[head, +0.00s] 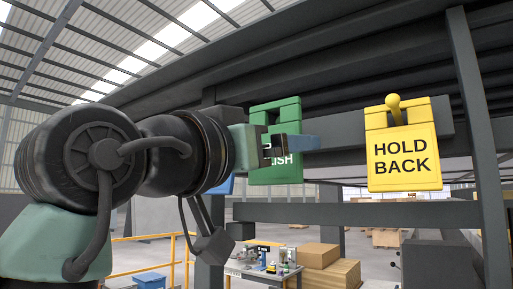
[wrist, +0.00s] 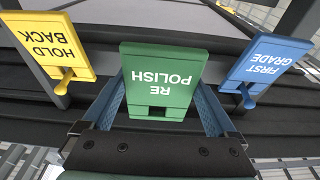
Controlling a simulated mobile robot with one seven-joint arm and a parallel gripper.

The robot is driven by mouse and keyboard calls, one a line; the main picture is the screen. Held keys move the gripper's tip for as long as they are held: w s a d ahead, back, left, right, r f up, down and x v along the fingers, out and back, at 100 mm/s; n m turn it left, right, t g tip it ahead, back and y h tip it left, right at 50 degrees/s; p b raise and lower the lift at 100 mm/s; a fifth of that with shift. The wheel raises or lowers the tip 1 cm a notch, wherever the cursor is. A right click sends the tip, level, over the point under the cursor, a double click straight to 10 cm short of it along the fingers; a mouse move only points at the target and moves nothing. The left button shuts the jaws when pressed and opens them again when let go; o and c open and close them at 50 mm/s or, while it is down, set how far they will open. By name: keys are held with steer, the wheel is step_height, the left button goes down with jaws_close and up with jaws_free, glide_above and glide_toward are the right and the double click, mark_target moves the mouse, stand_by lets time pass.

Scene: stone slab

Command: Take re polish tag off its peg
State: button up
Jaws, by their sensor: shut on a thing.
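The green RE POLISH tag (head: 275,171) hangs upright near the dark rail in the head view, partly covered by my gripper. In the wrist view the green tag (wrist: 160,75) appears upside down between my two blue fingers. My gripper (head: 290,142) is shut on the tag's sides; it also shows in the wrist view (wrist: 160,92). A small dark slot shows near the tag's top edge, with no green peg visible through it. I cannot tell whether the tag is still on its peg.
A yellow HOLD BACK tag (head: 403,155) hangs on its yellow peg (head: 393,104) to the right. A blue FIRST GRADE tag (wrist: 268,62) hangs on the other side. The dark rail (head: 345,128) runs behind. A grey post (head: 475,130) stands at right.

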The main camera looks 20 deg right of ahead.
steer(key=shift+r+b+v, duration=0.15)
steer(key=shift+v, duration=0.7)
steer(key=shift+r+b+v, duration=0.15)
steer(key=shift+r+v, duration=0.05)
steer(key=shift+v, duration=0.65)
step_height(320, 180, down, 8)
steer(key=s+a+b, duration=0.2)
steer(key=b, duration=0.5)
steer(key=shift+a, duration=0.2)
